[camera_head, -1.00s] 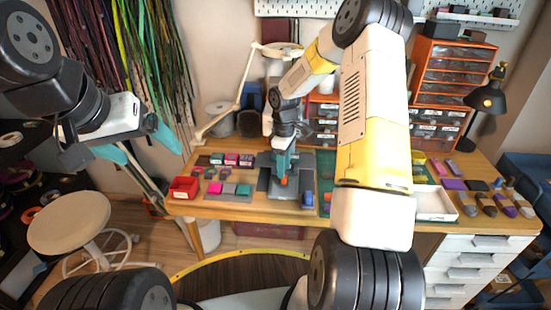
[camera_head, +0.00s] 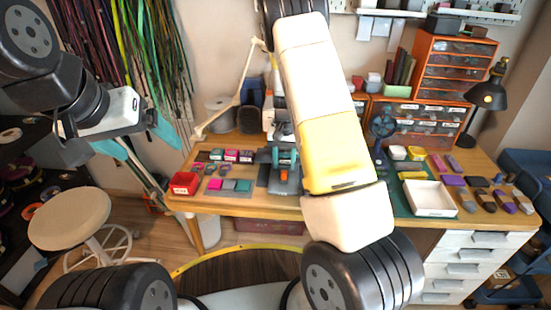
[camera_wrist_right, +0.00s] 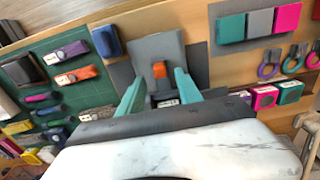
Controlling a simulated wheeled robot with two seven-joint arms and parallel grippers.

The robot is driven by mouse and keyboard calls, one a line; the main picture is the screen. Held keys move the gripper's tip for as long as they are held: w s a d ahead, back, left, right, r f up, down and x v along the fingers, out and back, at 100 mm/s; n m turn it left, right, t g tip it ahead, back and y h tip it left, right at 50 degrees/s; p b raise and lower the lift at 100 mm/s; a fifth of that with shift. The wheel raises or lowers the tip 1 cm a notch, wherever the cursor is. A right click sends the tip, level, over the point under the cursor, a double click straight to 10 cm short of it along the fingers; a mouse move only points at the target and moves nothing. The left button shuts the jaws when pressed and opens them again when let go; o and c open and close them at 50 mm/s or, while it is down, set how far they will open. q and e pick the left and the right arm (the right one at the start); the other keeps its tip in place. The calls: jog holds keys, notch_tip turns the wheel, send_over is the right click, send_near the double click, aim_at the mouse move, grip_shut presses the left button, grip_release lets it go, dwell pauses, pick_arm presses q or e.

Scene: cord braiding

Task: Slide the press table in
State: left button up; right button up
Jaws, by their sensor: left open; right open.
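The press's grey sliding table (camera_wrist_right: 158,46) shows as a flat plate in the right wrist view, with a small orange piece (camera_wrist_right: 159,70) at its near end. In the head view the orange piece (camera_head: 283,174) is at the press on the desk, and my forearm hides part of the press. My right gripper (camera_wrist_right: 160,83) is open, its two teal fingers on either side of the orange piece, with gaps visible. Whether they touch it I cannot tell. My left gripper (camera_head: 148,144) is open and empty, at the left, away from the desk.
A red bin (camera_head: 184,184) and coloured blocks lie left of the press. A blue item (camera_wrist_right: 107,41) lies close beside the plate. A white tray (camera_head: 431,198) and several spools are at the right. An orange drawer cabinet (camera_head: 455,68) stands behind.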

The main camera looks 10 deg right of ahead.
aim_at(284, 172)
notch_tip(284, 172, down, 5)
dwell(0.3)
jog(key=shift+c, duration=0.2)
grip_shut()
